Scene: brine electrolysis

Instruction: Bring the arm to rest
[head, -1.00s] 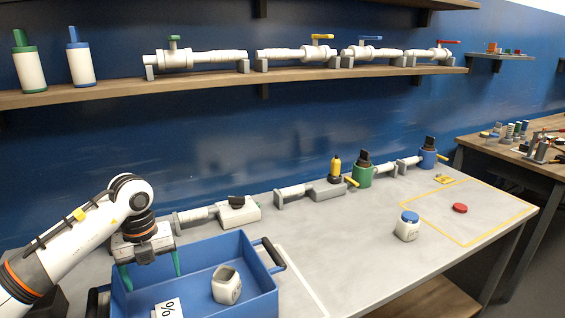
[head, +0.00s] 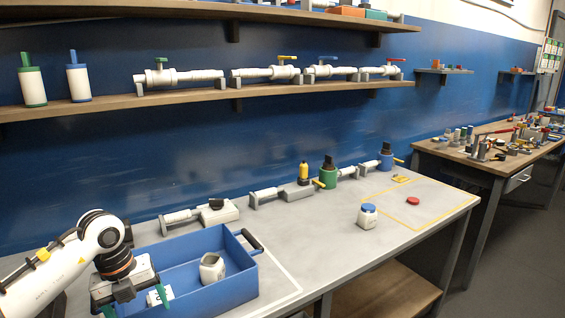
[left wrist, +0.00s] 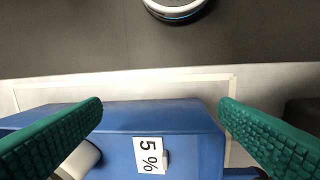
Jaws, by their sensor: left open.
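My left gripper (head: 137,302) is open, with green fingers, over the left part of the blue tray (head: 235,293). Nothing is between its fingers. The left wrist view shows the open fingers (left wrist: 162,110) wide apart above the tray wall (left wrist: 115,118), which bears a "5 %" label (left wrist: 148,155). A white open-topped container (head: 211,268) stands in the tray, to the right of the gripper. A white thing is partly hidden behind the left finger in the wrist view. My right gripper is not in view.
A white jar with a blue lid (head: 367,215) stands on the grey table (head: 310,235). A red disc (head: 412,201) lies in a yellow-outlined area. Pipe fittings line the table's back, with more valves on the shelf (head: 210,97) above. The table's middle is clear.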

